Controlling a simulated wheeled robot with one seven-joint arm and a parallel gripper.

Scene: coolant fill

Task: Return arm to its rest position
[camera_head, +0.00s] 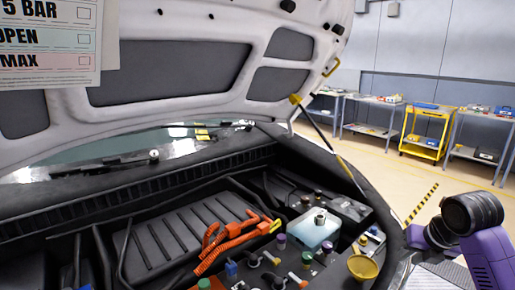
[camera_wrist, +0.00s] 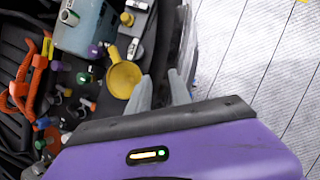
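My arm (camera_head: 484,237), purple with a black joint, shows at the lower right of the head view, beside the car's engine bay; its fingers are out of that view. In the wrist view my gripper (camera_wrist: 159,76) has two grey fingers standing apart with nothing seen between them. The fingers are close to the yellow funnel (camera_wrist: 124,80), which also shows in the head view (camera_head: 363,267); I cannot tell whether the left finger touches it. The pale blue coolant tank (camera_head: 313,228) sits left of the funnel and shows at the top of the wrist view (camera_wrist: 85,25).
The raised hood (camera_head: 180,60) spans above the bay, held by a prop rod (camera_head: 322,130). Orange cables (camera_head: 228,240) and several coloured caps fill the bay. Right of the fingers is a pale lined surface (camera_wrist: 255,70). Workbenches and a yellow cart (camera_head: 424,132) stand far back.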

